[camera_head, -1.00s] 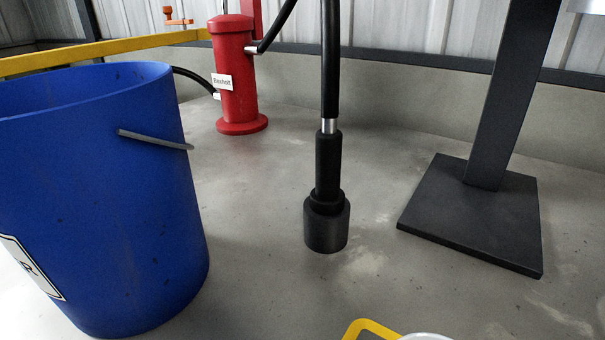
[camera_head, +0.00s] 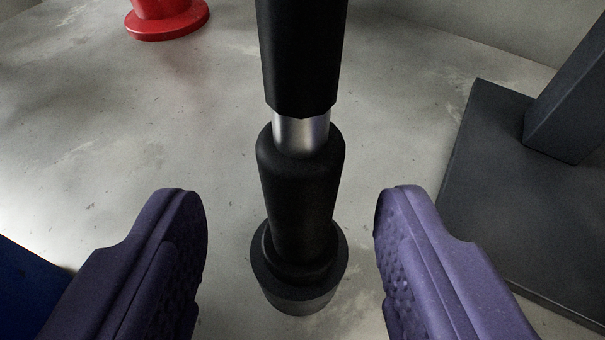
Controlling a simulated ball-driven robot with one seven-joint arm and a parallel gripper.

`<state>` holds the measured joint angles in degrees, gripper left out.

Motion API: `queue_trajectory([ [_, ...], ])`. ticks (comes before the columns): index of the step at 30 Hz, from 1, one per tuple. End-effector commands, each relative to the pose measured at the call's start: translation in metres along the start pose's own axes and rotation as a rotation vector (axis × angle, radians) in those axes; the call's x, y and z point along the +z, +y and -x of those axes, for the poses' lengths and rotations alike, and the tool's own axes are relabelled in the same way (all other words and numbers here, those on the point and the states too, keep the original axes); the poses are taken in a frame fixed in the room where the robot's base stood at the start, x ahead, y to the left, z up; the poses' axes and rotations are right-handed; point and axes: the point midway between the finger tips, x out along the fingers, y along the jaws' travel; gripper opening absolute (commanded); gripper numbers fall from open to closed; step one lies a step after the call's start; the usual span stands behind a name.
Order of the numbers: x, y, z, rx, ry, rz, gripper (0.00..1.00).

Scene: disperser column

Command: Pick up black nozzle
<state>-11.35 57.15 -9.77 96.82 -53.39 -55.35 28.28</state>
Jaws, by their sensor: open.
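The black nozzle (camera_head: 298,200) hangs upright in the middle of the view, below a silver collar (camera_head: 301,134) and a thick black hose (camera_head: 301,50). Its wide, dark lower end (camera_head: 299,285) shows below, over the grey floor; I cannot tell whether it touches the floor. My gripper (camera_head: 291,215) is open, with one purple finger left of the nozzle and the other right of it. A clear gap shows on both sides, and neither finger touches the nozzle.
A dark post on a flat black base plate (camera_head: 500,200) stands at the right. The foot of a red column (camera_head: 168,20) is at the upper left. Part of a blue bucket (camera_head: 28,285) shows at the lower left edge. Bare floor lies around the nozzle.

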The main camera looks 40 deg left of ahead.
Motion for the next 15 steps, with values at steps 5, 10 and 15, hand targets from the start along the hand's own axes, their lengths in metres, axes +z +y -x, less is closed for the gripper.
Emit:
queue_trajectory([
  [5, 0.008, 0.003, -0.032, -0.003, 0.000, 0.002, 0.56],
  [10, 0.005, 0.003, -0.045, -0.001, 0.000, 0.001, 0.56],
  [15, 0.004, 0.004, -0.045, -0.001, 0.000, 0.000, 0.56],
])
